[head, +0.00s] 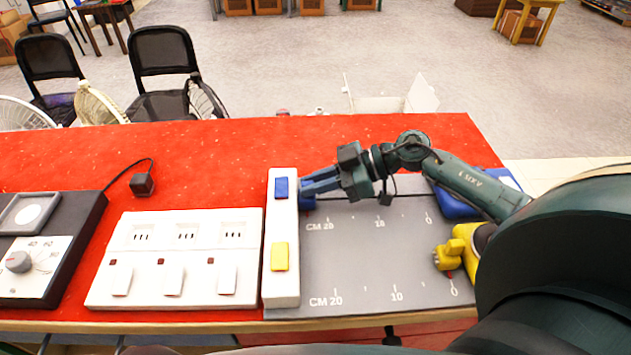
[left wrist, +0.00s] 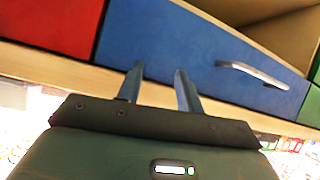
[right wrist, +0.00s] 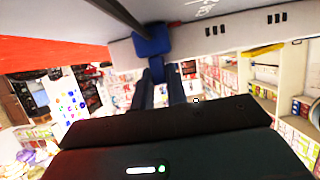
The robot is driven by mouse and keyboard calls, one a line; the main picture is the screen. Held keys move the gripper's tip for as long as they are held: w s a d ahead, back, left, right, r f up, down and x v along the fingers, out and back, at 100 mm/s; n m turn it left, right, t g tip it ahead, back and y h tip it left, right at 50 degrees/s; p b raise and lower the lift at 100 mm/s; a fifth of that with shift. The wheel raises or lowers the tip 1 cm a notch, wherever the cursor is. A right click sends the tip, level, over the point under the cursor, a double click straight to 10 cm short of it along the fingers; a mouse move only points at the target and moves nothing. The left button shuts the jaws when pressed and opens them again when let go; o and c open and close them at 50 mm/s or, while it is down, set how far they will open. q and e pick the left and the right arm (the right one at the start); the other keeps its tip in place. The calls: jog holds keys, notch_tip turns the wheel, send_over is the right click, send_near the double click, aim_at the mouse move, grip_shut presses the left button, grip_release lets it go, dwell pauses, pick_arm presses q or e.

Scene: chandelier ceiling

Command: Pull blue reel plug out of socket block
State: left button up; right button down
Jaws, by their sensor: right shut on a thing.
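The white socket block (head: 281,220) stands upright on the table, with a blue patch above a yellow patch on its top. My right gripper (head: 304,187) reaches in from the right, its fingertips close to the block's right side beside the blue patch. It is shut on the blue reel plug (head: 307,203), which shows at the fingertips in the right wrist view (right wrist: 152,40). The plug sits against the block; how deep it is cannot be told. The blue reel (head: 452,203) is partly hidden behind my right arm. My left gripper (left wrist: 160,85) is open and empty before a blue drawer.
A grey mat (head: 370,265) with centimetre marks lies right of the block. A yellow reel (head: 460,248) stands at its right end. A white panel (head: 180,255) with several sockets and switches and a dark dial box (head: 45,245) are at the left.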

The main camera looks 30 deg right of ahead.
dwell(0.3)
jog(key=d, duration=0.1)
jog(key=s+d+p, duration=0.1)
jog(key=d, duration=0.1)
jog(key=shift+s+d+p, duration=0.3)
jog(key=shift+s+p, duration=0.05)
jog(key=shift+d, duration=0.1)
jog(key=c, duration=1.4)
grip_release()
